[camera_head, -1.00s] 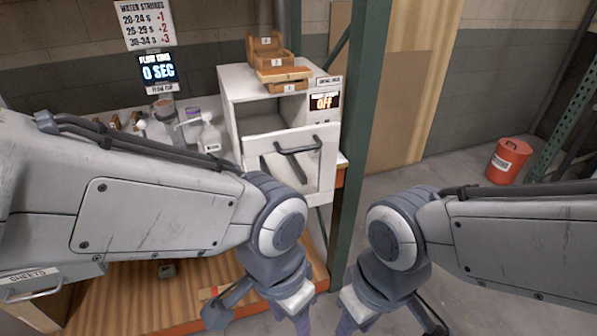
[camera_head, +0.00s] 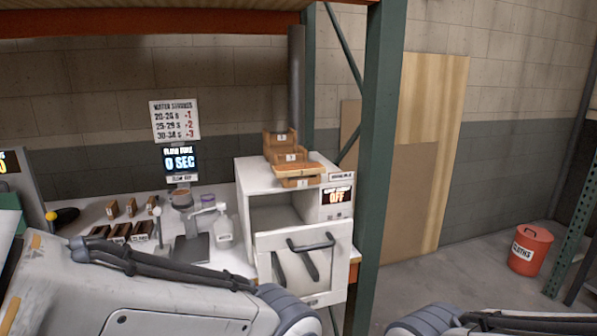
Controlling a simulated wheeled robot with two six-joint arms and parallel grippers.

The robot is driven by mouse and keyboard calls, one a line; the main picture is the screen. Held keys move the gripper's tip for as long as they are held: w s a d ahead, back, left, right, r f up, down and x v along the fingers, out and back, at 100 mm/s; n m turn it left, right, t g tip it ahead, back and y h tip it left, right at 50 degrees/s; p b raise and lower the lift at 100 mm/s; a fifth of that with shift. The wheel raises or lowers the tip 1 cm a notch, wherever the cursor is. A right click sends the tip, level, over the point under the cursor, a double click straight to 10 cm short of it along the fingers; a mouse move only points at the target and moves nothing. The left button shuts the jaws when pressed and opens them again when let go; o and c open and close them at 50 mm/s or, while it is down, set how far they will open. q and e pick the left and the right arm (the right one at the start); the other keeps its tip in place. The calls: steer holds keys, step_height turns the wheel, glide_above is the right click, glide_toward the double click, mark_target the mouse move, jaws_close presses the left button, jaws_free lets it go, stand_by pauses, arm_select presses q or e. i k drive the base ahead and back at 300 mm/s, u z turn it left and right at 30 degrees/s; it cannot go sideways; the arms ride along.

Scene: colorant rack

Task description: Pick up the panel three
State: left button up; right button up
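A stack of small wooden pieces with white labels sits on top of the white cabinet (camera_head: 254,176). It has a back piece (camera_head: 281,138), a middle piece (camera_head: 290,156) and a front piece (camera_head: 301,182), with a light flat board at the front. The labels are too small to read for certain, so I cannot tell which one is panel three. Both my grippers are out of view below the frame; only upper parts of my arms show at the bottom.
The cabinet's front door (camera_head: 305,262) with a dark handle hangs tilted open. A green post (camera_head: 376,170) stands right of the cabinet. Bottles and dark blocks (camera_head: 140,230) are on the bench at left. A red bin (camera_head: 530,248) stands on open floor at right.

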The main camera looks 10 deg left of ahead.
mark_target(308, 168)
steer(key=u, duration=1.5)
steer(key=i, duration=1)
steer(key=z, duration=1.15)
